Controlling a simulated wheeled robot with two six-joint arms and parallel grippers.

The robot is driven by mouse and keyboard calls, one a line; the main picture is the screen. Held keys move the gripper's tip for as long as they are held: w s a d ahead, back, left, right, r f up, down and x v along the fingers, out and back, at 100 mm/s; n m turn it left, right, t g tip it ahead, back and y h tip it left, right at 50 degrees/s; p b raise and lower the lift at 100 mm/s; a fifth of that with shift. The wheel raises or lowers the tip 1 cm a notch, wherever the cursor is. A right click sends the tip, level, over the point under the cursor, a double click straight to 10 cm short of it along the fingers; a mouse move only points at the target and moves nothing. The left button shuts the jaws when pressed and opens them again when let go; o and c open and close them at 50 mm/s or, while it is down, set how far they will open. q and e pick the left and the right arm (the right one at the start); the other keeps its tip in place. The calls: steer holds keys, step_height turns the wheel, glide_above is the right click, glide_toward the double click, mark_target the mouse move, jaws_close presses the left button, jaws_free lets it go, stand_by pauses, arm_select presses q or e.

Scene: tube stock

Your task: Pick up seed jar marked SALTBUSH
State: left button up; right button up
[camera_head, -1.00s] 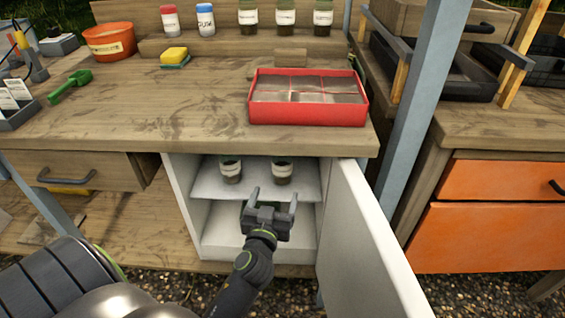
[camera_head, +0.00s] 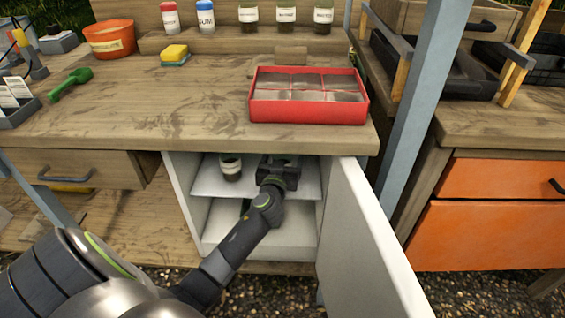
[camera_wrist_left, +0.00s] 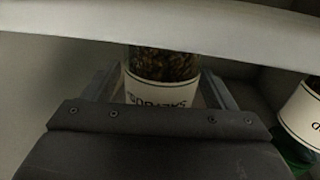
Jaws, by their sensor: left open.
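My left gripper (camera_head: 280,160) is inside the open white cabinet, on its upper shelf (camera_head: 212,182). It is open, with a finger on each side of a glass jar of dark seeds (camera_wrist_left: 162,64). The jar stands upright with a white label whose upside-down lettering is too dim and partly hidden to read surely. In the head view my gripper hides most of this jar. A second similar jar (camera_head: 231,168) stands to its left; in the left wrist view it shows at the right edge (camera_wrist_left: 305,112). My right gripper is not in view.
The cabinet door (camera_head: 370,240) stands open on the right. The bench top (camera_head: 190,110) is close above the jars. On it are a red divided tray (camera_head: 308,115), a yellow sponge (camera_head: 175,53) and a green scoop (camera_head: 70,82). More labelled jars (camera_head: 286,14) stand on the raised back shelf.

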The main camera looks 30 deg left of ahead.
arm_select(q)
steer(key=shift+w+a, duration=0.15)
steer(key=shift+w, duration=0.25)
steer(key=c, duration=1.2)
steer(key=shift+c, duration=0.2)
steer(key=shift+r, duration=0.1)
